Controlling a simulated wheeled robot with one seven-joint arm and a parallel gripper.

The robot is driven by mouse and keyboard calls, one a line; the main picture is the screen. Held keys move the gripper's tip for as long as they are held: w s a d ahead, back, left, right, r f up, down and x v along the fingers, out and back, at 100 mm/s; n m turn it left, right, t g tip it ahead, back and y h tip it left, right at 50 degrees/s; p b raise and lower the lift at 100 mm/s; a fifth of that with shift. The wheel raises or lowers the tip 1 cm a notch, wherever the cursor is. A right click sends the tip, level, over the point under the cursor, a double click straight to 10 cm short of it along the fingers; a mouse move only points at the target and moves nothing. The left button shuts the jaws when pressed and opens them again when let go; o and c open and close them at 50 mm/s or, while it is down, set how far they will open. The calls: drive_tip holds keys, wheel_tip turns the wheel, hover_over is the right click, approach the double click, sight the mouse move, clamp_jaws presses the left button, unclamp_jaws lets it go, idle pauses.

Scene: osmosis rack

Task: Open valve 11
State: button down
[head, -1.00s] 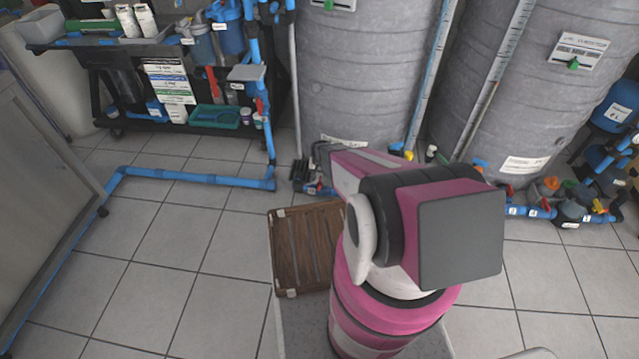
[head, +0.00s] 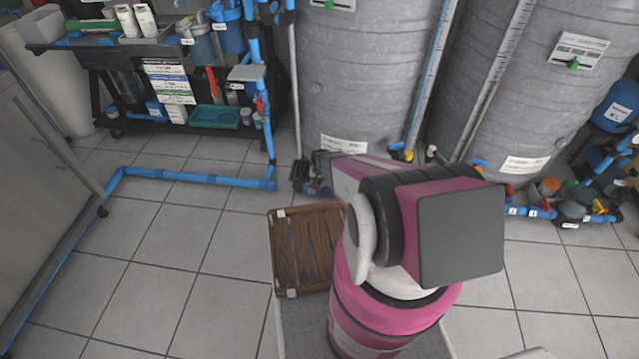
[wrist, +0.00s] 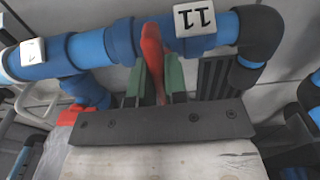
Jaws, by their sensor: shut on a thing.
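In the wrist view, the blue pipe (wrist: 92,48) carries a white label "11" (wrist: 195,18), shown upside down. The red handle of valve 11 (wrist: 151,48) stands roughly crosswise to the pipe, close beside the label. My gripper (wrist: 154,76) has its green fingers on both sides of the red handle and is shut on it. The lower part of the handle lies between the fingers, against the dark gripper bar. In the head view my arm hides the gripper and the handle.
Another red part (wrist: 72,113) and a white label (wrist: 33,52) are at the left in the wrist view. In the head view, large grey tanks (head: 375,75) stand behind the arm. A wooden slatted piece (head: 306,250) lies left of my arm. Floor at left is open.

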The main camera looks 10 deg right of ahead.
drive_tip(key=n, duration=0.4)
drive_tip(key=shift+n, duration=0.3)
drive_tip(key=n, duration=0.4)
drive_tip(key=shift+n, duration=0.3)
drive_tip(key=n, duration=0.4)
drive_tip(key=shift+n, duration=2.4)
drive_tip(key=c, duration=1.1)
unclamp_jaws()
drive_tip(key=shift+c, duration=0.2)
drive_tip(key=shift+r, duration=0.15)
